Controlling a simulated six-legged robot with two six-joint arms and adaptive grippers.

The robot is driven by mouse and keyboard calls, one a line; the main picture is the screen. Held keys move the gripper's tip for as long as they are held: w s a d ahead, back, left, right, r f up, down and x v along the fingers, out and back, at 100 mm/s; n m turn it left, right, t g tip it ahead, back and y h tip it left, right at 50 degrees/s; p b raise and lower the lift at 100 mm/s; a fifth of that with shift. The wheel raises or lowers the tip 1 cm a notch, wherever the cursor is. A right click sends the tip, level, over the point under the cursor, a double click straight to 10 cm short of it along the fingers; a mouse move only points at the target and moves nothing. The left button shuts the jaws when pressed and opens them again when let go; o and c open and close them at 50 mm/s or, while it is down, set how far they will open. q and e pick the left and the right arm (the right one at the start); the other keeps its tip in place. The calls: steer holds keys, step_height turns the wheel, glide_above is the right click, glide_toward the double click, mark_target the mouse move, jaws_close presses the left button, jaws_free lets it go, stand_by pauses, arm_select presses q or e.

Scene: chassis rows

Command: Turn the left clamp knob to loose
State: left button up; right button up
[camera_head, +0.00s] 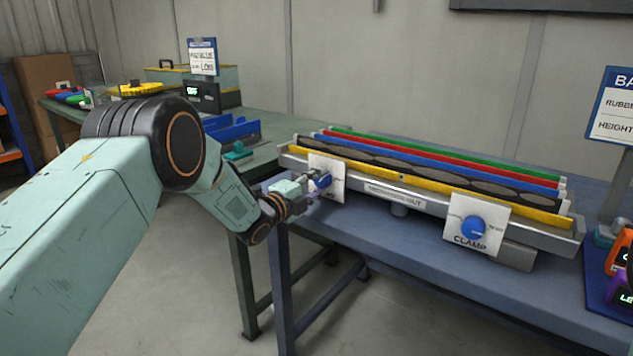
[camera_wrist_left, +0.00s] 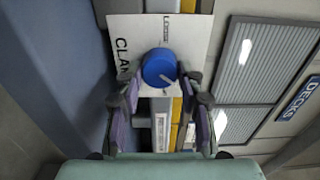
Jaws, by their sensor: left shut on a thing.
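The left clamp knob (camera_head: 324,181) is blue and sits on a white plate (camera_head: 331,166) at the left end of the fixture's front. My left gripper (camera_head: 311,185) is at this knob, shut on it, and partly hides it and its plate. In the left wrist view the knob (camera_wrist_left: 159,67) lies between the fingertips (camera_wrist_left: 160,88). A pale pointer line on it slants toward the lower right. A small label starting with "L" is above it, and "CLAM" reads sideways at its left. My right gripper is not in view.
The fixture (camera_head: 420,198) holds yellow, blue, red and green strips on a blue bench (camera_head: 400,245). A second blue clamp knob (camera_head: 474,228) is on its right plate. A green bench (camera_head: 160,120) with bins stands behind at left. A sign (camera_head: 612,105) stands at right.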

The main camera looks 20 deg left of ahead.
arm_select(q)
steer(key=n, duration=0.3)
steer(key=shift+r+n+p, duration=0.1)
steer(key=shift+n+p, duration=0.2)
steer(key=shift+p, duration=0.1)
steer(key=n, duration=0.3)
steer(key=shift+n+p, duration=0.3)
steer(key=shift+p, duration=0.05)
steer(key=n, duration=0.3)
steer(key=shift+n, duration=0.4)
steer(key=n+p, duration=0.1)
steer(key=n, duration=0.3)
steer(key=shift+a, duration=0.1)
steer(key=n, duration=0.9)
steer(key=shift+p, duration=0.4)
steer(key=shift+n, duration=0.4)
steer(key=o, duration=1.2)
steer(key=shift+c, duration=0.2)
